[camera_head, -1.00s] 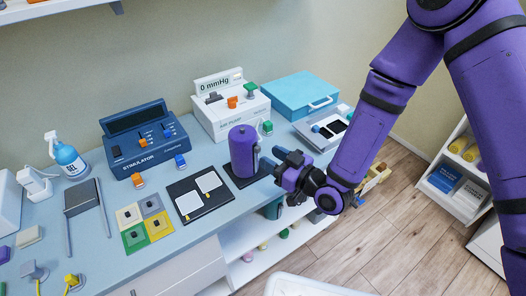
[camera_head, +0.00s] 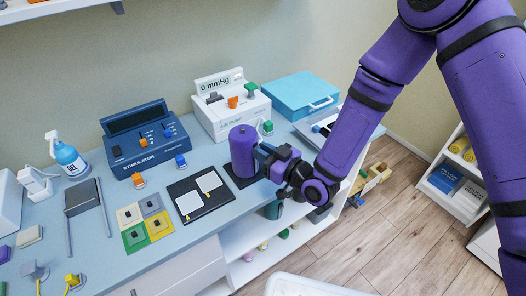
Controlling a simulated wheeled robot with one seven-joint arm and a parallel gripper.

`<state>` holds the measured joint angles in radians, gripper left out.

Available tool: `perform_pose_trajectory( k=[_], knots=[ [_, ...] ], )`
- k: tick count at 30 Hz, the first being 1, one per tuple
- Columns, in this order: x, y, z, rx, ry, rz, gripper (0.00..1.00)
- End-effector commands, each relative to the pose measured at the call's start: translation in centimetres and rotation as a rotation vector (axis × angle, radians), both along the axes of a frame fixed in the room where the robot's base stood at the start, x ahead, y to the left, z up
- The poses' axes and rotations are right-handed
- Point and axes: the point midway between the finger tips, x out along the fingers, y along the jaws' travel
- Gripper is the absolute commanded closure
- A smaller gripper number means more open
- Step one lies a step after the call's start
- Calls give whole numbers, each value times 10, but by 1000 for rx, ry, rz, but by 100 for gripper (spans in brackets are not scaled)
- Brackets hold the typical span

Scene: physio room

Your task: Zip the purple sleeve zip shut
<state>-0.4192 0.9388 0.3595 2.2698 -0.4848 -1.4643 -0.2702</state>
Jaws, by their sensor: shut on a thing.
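The purple sleeve (camera_head: 242,146) stands upright as a cylinder on a dark base (camera_head: 233,179) near the front edge of the counter. My gripper (camera_head: 262,157) is at the right side of the sleeve, reaching in from the right. Its fingers are shut at the sleeve's side, where the zip pull appears to be. The fingers hide the zip and its pull, so I cannot make out how far the zip is closed.
The white air pump (camera_head: 231,110) reading 0 mmHg stands behind the sleeve. A black board with two white pads (camera_head: 208,182) lies to its left. The blue stimulator (camera_head: 146,141) is further left, and a light blue case (camera_head: 300,91) is behind right.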

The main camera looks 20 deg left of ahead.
Motion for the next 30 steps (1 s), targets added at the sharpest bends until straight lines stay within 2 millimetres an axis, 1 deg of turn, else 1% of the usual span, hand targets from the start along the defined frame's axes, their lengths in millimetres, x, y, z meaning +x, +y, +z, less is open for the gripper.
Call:
perform_pose_trajectory(
  k=[2, 5, 12, 15, 18, 22, 30],
  knots=[
    [0, 0, -3, 0, 1, 0, 100],
    [0, 0, -13, -1, 3, 0, 100],
    [0, 0, -53, -1, 4, -1, 100],
    [0, 0, -69, -1, 3, 0, 100],
    [0, 0, -80, -1, 3, 0, 100],
    [0, 0, -87, 0, 0, -1, 100],
    [-1, -1, -90, -5, 3, 0, 100]
  ],
)
